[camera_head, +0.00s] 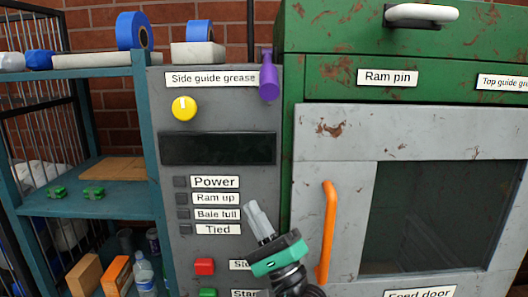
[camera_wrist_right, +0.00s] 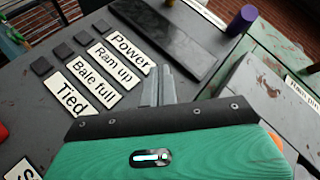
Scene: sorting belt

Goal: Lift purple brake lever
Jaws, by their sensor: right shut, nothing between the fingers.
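The purple lever (camera_head: 268,78) hangs downward at the top right of the grey control panel, beside the "Side guide grease" label. In the right wrist view its purple end (camera_wrist_right: 241,20) shows near the top, beyond the fingertips. My right gripper (camera_head: 253,207) is shut and empty, with its fingers pointing up in front of the panel, well below the lever and apart from it. In the right wrist view the closed fingers (camera_wrist_right: 160,72) lie beside the "Power" label. My left gripper is in neither view.
A yellow knob (camera_head: 184,108), a dark display (camera_head: 218,149) and a red button (camera_head: 204,266) are on the panel. The green machine's door has an orange handle (camera_head: 328,230) right of my gripper. Blue shelves (camera_head: 115,195) stand at the left.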

